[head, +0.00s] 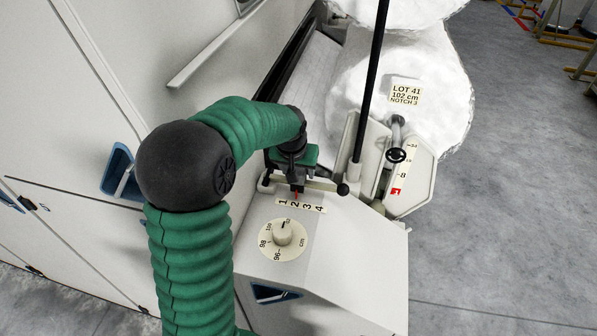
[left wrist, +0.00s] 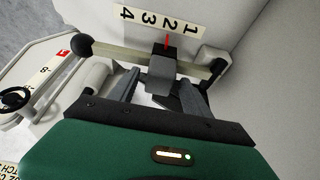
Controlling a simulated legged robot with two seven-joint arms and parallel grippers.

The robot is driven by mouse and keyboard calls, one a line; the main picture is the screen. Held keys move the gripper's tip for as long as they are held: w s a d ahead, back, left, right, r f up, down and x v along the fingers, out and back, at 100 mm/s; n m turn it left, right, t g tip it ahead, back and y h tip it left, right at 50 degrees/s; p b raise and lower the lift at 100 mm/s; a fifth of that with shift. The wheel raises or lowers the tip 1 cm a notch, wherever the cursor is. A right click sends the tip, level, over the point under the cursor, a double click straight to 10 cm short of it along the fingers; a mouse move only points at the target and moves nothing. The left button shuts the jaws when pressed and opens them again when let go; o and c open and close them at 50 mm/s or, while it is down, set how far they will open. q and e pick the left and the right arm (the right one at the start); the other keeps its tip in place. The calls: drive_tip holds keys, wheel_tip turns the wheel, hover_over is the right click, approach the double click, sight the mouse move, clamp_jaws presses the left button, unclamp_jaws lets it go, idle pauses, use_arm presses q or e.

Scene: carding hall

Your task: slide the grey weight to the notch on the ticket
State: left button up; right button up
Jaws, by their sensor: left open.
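The grey weight (left wrist: 162,72) sits on a pale bar (left wrist: 112,57), its red pointer (left wrist: 167,41) at the 2 of the number strip (left wrist: 147,19). In the head view the red pointer (head: 297,195) also stands at the 2 on the strip (head: 307,206). The ticket (head: 405,93) reads LOT 41, 102 cm, NOTCH 3. My left gripper (left wrist: 160,88) is open, with one finger on each side of the weight; I cannot tell whether they touch it. In the head view my left gripper (head: 297,181) covers most of the weight. My right gripper is out of view.
A black ball (head: 342,189) ends the bar on the right. A cream dial with a knob (head: 283,235) is on the machine's front. A black handwheel (head: 396,156) and upright dark post (head: 372,85) stand to the right. White fleece (head: 445,100) lies behind.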

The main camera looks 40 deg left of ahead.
use_arm(q)
drive_tip(key=shift+w+f, duration=0.15)
drive_tip(key=shift+f, duration=0.25)
clamp_jaws()
idle(1.2)
